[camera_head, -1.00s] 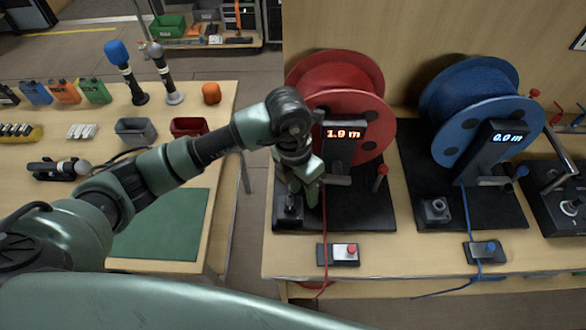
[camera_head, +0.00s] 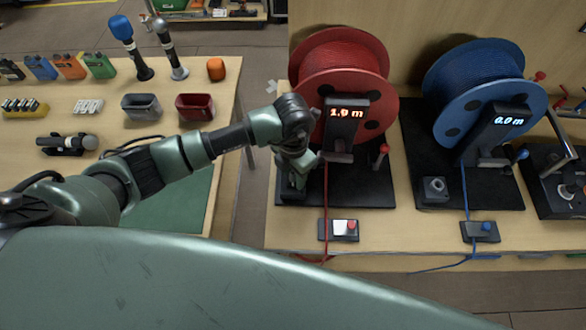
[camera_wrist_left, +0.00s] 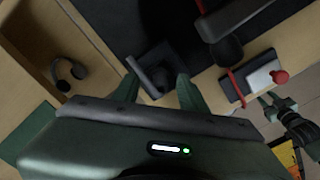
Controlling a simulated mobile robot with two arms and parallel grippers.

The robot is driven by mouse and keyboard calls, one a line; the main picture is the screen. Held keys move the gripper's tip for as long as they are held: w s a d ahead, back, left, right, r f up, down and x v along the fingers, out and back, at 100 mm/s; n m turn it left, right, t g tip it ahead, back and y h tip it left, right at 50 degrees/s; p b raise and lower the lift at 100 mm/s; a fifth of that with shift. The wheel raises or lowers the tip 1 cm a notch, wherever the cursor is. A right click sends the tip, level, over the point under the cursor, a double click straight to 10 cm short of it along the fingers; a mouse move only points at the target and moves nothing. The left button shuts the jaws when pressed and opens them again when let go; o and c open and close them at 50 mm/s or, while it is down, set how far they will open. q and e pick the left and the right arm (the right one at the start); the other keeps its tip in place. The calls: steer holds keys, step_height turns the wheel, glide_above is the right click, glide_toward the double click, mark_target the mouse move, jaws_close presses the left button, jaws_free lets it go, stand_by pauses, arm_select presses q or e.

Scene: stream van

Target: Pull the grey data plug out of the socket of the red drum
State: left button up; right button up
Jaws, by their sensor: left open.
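The red drum (camera_head: 345,80) stands on a black base at the back of the bench, its display reading 1.9 m or similar. Its dark socket block (camera_head: 292,194) sits at the base's front left corner, mostly behind my left gripper (camera_head: 296,178). In the left wrist view, the socket block (camera_wrist_left: 150,56) lies just beyond my open left gripper (camera_wrist_left: 158,92). A dark round shape, perhaps the data plug (camera_wrist_left: 159,78), shows between the fingers; contact cannot be told. My right gripper (camera_wrist_left: 275,102) seems to show at the right of that view, its opening unclear.
Headphones (camera_wrist_left: 70,73) show in the wrist view. A left table (camera_head: 100,70) holds microphones and bins.

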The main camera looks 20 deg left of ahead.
arm_select(q)
jaws_close()
steer(key=c, duration=0.7)
jaws_free()
steer(key=shift+c, duration=0.2)
jaws_close()
steer(key=shift+r, duration=0.35)
